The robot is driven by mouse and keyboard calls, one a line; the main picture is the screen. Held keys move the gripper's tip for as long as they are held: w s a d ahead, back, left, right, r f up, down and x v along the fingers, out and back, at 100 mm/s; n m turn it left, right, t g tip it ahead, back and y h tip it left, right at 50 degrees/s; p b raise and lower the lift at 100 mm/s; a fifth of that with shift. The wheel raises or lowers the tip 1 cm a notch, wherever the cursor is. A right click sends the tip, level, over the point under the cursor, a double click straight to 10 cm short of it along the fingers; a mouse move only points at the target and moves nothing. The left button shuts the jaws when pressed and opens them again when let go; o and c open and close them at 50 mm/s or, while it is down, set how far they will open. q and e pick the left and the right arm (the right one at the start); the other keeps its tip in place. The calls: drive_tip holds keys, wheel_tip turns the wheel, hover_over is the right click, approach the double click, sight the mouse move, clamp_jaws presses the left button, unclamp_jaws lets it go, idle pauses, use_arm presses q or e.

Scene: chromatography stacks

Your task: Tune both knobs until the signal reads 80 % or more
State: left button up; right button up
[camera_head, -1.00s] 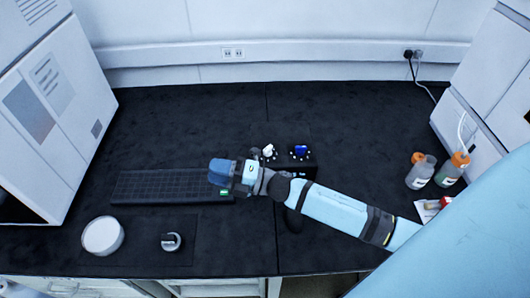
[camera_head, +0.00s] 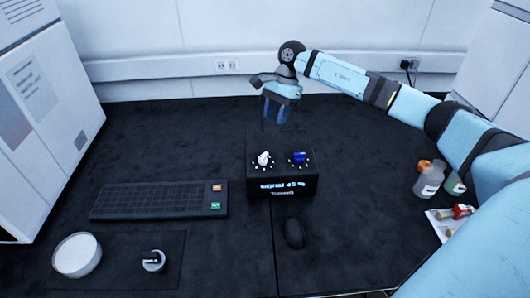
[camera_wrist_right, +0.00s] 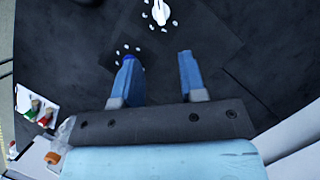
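The black tuner box (camera_head: 282,186) stands mid-counter with a white knob (camera_head: 264,158) on the left and a blue knob (camera_head: 299,157) on the right, each ringed by white dots. Its small display (camera_head: 283,185) seems to read signal 45 %, slightly blurred. My right gripper (camera_head: 275,111) is open and empty behind and above the box, fingers down. In the right wrist view the gripper (camera_wrist_right: 158,78) has its fingers apart. The white knob (camera_wrist_right: 160,12) shows at the top there; the blue knob is mostly hidden behind the left finger. My left gripper is not in view.
A keyboard (camera_head: 150,201) with orange and green keys lies left of the box, and a mouse (camera_head: 294,232) lies in front. A white round dish (camera_head: 77,255) stands front left. The counter behind the box is clear.

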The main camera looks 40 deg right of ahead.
sight(264, 155)
drive_tip(key=x, duration=1.2)
drive_tip(key=shift+a+r+p, duration=0.1)
drive_tip(key=shift+p, duration=0.2)
clamp_jaws()
